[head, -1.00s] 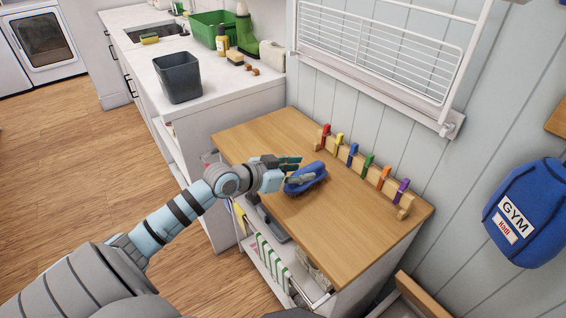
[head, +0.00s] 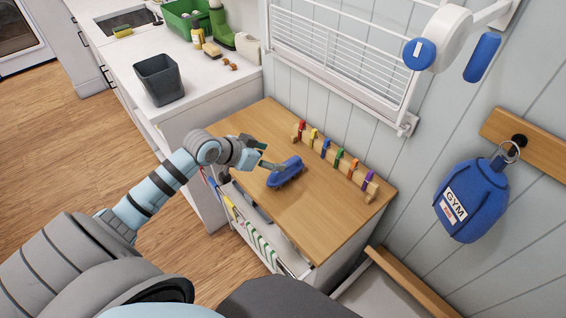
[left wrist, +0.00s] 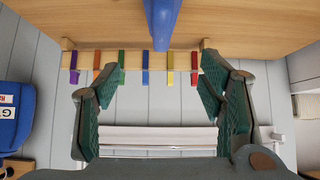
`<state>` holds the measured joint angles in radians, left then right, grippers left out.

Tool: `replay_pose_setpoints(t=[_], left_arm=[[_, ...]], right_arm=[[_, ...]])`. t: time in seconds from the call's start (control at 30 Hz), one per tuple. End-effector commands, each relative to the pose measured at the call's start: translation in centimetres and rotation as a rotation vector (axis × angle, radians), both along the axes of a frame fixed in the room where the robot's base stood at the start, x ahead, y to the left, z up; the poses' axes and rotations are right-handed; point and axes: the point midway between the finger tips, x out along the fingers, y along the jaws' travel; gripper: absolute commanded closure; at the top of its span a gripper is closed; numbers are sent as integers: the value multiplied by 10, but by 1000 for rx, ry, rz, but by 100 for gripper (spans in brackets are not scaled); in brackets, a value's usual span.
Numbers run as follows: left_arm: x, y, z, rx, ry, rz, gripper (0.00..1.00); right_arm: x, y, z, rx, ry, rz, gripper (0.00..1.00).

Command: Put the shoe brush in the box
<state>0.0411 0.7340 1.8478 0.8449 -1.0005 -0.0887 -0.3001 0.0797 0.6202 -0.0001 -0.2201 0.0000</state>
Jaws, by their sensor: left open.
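A blue brush (head: 286,173), which I take for the shoe brush, lies on the wooden tabletop (head: 320,222). My left gripper (head: 269,158) is open at the brush's left end; I cannot tell whether a finger touches it. In the left wrist view the blue brush (left wrist: 163,22) shows at the top, between the lines of the open fingers (left wrist: 163,105) and beyond their tips. Nothing is held. An open wood-rimmed container (head: 412,283) is partly in view at the bottom right; I cannot tell whether it is the box. My right gripper is not in view.
A peg rail (head: 335,160) with several coloured clothespins stands along the tabletop's wall side. A grey bin (head: 158,80) and a green crate (head: 184,14) stand on the white counter. A drying rack (head: 345,50) and a blue gym bag (head: 471,200) hang on the wall.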

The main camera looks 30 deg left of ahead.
Motion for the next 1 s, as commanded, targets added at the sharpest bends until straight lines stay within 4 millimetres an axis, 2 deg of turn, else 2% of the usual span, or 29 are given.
replay_pose_setpoints(t=[0.07, 0.3, 0.47, 0.7, 0.93, 0.97, 1.0], left_arm=[[2, -2, -18, 19, 31, -19, 37], [44, -15, -63, 20, 28, -22, 37], [57, -18, -76, 23, 28, -21, 37], [86, -24, -110, 23, 29, -21, 37], [90, -25, -111, 26, 28, -21, 37], [90, -25, -111, 26, 28, -21, 38], [90, -25, -111, 26, 28, -21, 45]], right_arm=[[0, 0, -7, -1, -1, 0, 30], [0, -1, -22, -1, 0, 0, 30], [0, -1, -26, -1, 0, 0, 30], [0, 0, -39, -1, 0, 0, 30], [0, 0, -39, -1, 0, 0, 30], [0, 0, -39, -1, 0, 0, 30], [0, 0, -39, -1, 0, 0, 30]])
